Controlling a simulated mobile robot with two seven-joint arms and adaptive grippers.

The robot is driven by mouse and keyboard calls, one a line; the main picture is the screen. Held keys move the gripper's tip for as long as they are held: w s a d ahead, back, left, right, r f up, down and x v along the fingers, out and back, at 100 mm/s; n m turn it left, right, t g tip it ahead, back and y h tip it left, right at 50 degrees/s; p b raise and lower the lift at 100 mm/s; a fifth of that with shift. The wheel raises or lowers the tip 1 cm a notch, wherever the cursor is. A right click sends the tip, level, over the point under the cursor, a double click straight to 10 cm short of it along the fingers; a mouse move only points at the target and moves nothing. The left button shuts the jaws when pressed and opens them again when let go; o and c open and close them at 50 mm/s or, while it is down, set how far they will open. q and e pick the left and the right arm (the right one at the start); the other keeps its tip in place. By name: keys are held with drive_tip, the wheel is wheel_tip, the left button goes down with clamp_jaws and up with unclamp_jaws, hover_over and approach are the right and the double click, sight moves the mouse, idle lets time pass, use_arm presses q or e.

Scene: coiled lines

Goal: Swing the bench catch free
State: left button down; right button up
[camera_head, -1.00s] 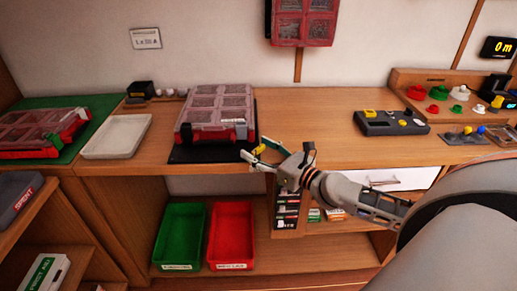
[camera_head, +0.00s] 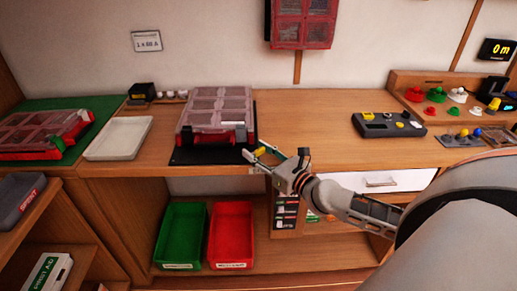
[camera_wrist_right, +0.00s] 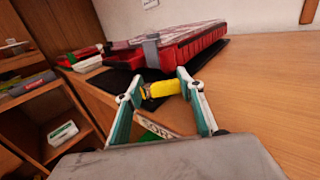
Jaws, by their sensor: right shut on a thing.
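A yellow grip (camera_wrist_right: 160,89) with a dark end, apparently the bench catch's handle, lies between my right gripper's fingertips (camera_wrist_right: 163,88) in the right wrist view. My right gripper (camera_head: 262,155) is shut on this grip at the bench's front edge in the head view. A red case (camera_head: 217,115) with a clear, compartmented lid sits just behind it on a black mat (camera_head: 190,156). A grey upright piece (camera_wrist_right: 151,50) crosses the case's front. How the grip joins the bench is hidden. My left gripper is not in view.
A white tray (camera_head: 118,138) and another red case (camera_head: 30,140) on a green mat stand at the left. Green (camera_head: 183,237) and red (camera_head: 231,236) bins sit on the shelf below. A dark control box (camera_head: 390,125) is at the right, with bare bench (camera_head: 305,120) between.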

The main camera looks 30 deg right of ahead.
drive_tip(key=m+h+p, duration=0.2)
drive_tip(key=h, duration=0.1)
drive_tip(key=m+h+p, duration=0.1)
drive_tip(key=h+p, duration=0.1)
drive_tip(key=shift+s+a+r, duration=0.1)
drive_tip(key=shift+s+r, duration=0.1)
drive_tip(key=shift+s, duration=0.05)
drive_tip(key=shift+f+m+h+p, duration=0.1)
drive_tip(key=shift+m+h+p, duration=0.25)
drive_tip(key=shift+m+h, duration=0.2)
drive_tip(key=shift+s+f+m+g+h, duration=0.15)
drive_tip(key=shift+m+g+h, duration=0.25)
drive_tip(key=shift+m+h, duration=0.6)
drive_tip(key=m+g+h, duration=0.1)
drive_tip(key=h, duration=0.2)
drive_tip(key=shift+s, duration=0.15)
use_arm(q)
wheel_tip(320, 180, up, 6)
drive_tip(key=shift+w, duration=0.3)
use_arm(e)
drive_tip(key=shift+m+g+h, duration=0.3)
drive_tip(key=shift+m+h, duration=0.15)
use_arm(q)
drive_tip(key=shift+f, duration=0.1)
use_arm(e)
drive_tip(key=shift+h, duration=0.3)
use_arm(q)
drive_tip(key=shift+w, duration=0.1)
use_arm(e)
drive_tip(key=o, duration=1.1)
